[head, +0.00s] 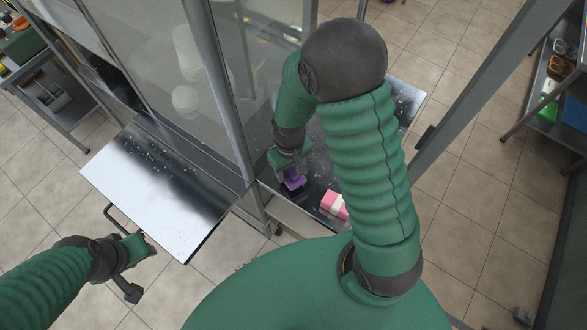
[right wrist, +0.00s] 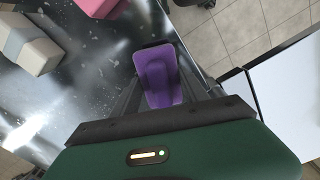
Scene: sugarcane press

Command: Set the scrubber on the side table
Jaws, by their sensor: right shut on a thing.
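The purple scrubber (head: 294,178) is in the jaws of my right gripper (head: 291,172), and it also shows between the two fingers in the right wrist view (right wrist: 157,76). My right gripper is shut on it, low over the speckled metal side table (head: 405,97). I cannot tell whether the scrubber's underside touches the table. My left gripper (head: 140,268) is open and empty, beside the lower left metal panel. Part of the side table is hidden behind my right arm.
A pink and white block (head: 334,205) lies on the side table near its front edge. A glass-walled metal frame (head: 218,90) stands left of my right gripper. A shiny metal panel (head: 165,190) sticks out at left. A shelf with goods (head: 550,95) stands far right.

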